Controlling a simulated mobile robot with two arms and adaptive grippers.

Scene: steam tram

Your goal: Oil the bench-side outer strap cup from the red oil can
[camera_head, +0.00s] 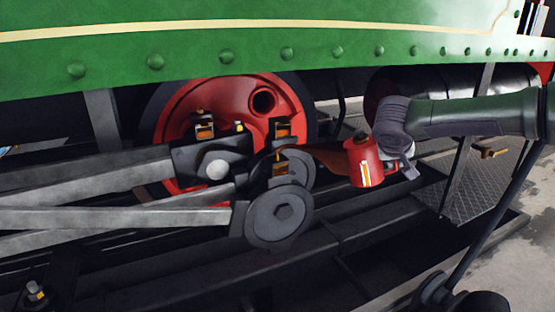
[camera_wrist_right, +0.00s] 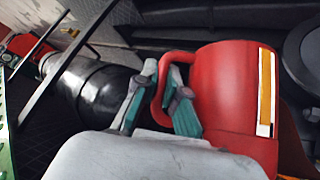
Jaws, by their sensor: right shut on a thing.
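The red oil can (camera_head: 364,163) has a pale strip with an amber level on its side. My right gripper (camera_head: 402,166) is shut on its handle; the teal fingers (camera_wrist_right: 164,96) close around the red handle loop beside the can body (camera_wrist_right: 232,95). The can hangs in the air with a slight tilt. Its brown spout (camera_head: 325,158) reaches left to the rods, and its tip is hard to make out. Small cups with amber windows stand there: an upper left cup (camera_head: 205,131), an upper right cup (camera_head: 283,131) and a lower cup (camera_head: 280,168) near the spout. My left gripper is out of view.
Grey rods (camera_head: 110,218) run from the left to round grey bosses (camera_head: 278,215) in front of a red wheel (camera_head: 185,100). The green riveted side (camera_head: 240,65) overhangs above. Dark frame beams lie below, with a chequered step plate (camera_head: 470,198) at right.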

